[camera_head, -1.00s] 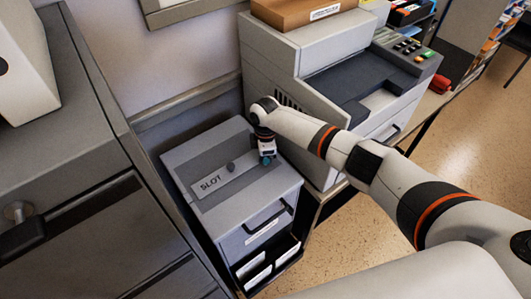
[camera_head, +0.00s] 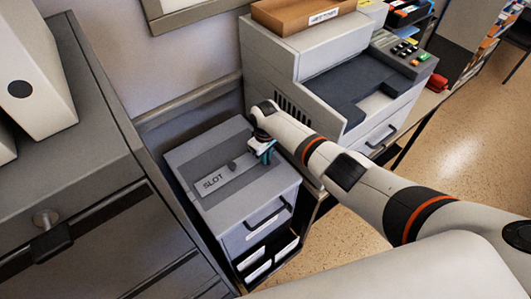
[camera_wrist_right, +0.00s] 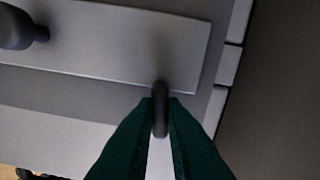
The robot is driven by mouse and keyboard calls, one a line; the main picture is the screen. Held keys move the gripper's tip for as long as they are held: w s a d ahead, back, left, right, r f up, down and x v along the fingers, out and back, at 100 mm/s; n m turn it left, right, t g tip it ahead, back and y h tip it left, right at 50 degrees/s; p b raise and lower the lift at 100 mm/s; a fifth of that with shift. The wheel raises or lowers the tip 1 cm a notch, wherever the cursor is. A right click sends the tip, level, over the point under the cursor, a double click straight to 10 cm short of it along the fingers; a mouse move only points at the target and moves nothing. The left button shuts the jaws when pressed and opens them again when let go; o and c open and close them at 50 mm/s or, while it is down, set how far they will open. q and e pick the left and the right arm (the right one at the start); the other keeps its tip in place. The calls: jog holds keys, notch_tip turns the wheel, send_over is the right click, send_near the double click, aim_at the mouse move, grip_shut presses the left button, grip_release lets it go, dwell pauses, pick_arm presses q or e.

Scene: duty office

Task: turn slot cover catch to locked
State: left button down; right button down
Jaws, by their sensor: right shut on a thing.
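The slot cover (camera_head: 213,183) is a light grey plate marked SLOT on top of a small grey cabinet. A dark knob (camera_head: 232,166) stands on it and also shows at the upper left of the right wrist view (camera_wrist_right: 18,28). My right gripper (camera_head: 267,155) is at the cover's far right end. In the right wrist view its dark green fingers (camera_wrist_right: 160,115) are shut on a small dark upright catch (camera_wrist_right: 160,95) at the plate's edge. The fingers hide the catch in the head view. My left gripper is not in view.
The small cabinet (camera_head: 245,205) has a handled drawer and open trays below. A large grey machine (camera_head: 310,65) stands close behind it on the right. A dark grey cabinet (camera_head: 100,185) with a white binder (camera_head: 40,75) is at the left. Open floor shows at the right.

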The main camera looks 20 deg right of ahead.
jog(key=shift+r+m, duration=0.1)
jog(key=shift+m, duration=0.8)
jog(key=shift+w, duration=0.1)
jog(key=c, duration=1.5)
grip_release()
jog(key=shift+r+p, duration=0.35)
jog(key=shift+r, duration=0.15)
notch_tip(320, 180, up, 11)
jog(key=shift+b, duration=0.5)
